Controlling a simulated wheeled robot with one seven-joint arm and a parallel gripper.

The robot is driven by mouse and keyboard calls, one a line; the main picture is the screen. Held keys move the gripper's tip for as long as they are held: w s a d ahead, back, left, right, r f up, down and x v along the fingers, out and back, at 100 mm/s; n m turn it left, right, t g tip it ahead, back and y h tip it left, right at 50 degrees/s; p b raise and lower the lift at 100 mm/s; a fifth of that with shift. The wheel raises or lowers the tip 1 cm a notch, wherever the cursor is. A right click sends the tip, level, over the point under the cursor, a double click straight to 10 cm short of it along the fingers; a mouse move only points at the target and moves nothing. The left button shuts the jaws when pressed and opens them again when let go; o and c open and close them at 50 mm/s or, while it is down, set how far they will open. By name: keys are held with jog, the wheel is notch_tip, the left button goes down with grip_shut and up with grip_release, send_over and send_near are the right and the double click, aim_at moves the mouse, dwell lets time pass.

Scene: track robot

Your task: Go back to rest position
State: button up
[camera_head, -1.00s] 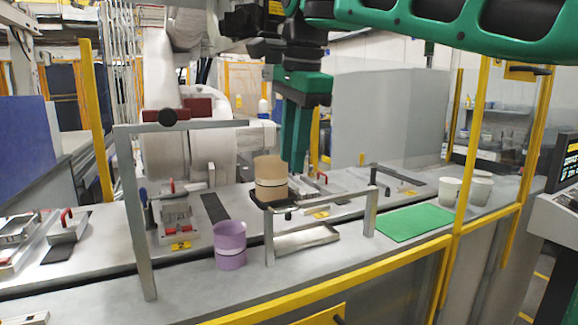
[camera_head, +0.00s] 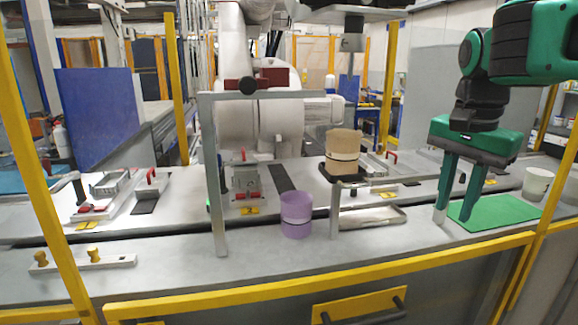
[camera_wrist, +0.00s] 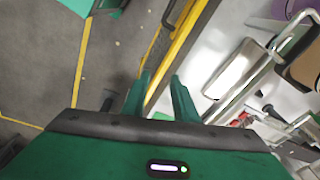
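My green gripper (camera_head: 452,218) hangs at the right of the head view, its two fingers pointing down and apart with nothing between them. It is in front of the green mat (camera_head: 500,211), and its fingertips appear near the mat's left edge. The wrist view also shows the two open fingers (camera_wrist: 160,85), with grey floor and a yellow rail beyond them. A brown cup (camera_head: 343,152) stands upright on a small black raised holder (camera_head: 345,176). A purple cup (camera_head: 296,215) stands upright on the grey table below it to the left.
A metal frame (camera_head: 215,190) rises left of the purple cup. A yellow rail (camera_head: 320,275) runs along the table's front, with yellow posts at both sides. A white cup (camera_head: 537,184) stands at the right. Several fixtures lie on the left.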

jog(key=s+d+f+n, duration=0.2)
jog(key=s+d+f, duration=0.2)
jog(key=s+f, duration=0.5)
jog(key=s+d+f+n+g+y, duration=0.1)
jog(key=s+d+f+n, duration=0.2)
jog(key=s+f, duration=0.6)
jog(key=shift+s+d+f+n, duration=0.35)
jog(key=shift+d+f, duration=0.4)
jog(key=shift+d, duration=0.4)
jog(key=shift+w+f+g, duration=0.2)
jog(key=shift+w+g, duration=0.1)
jog(key=shift+w, duration=0.3)
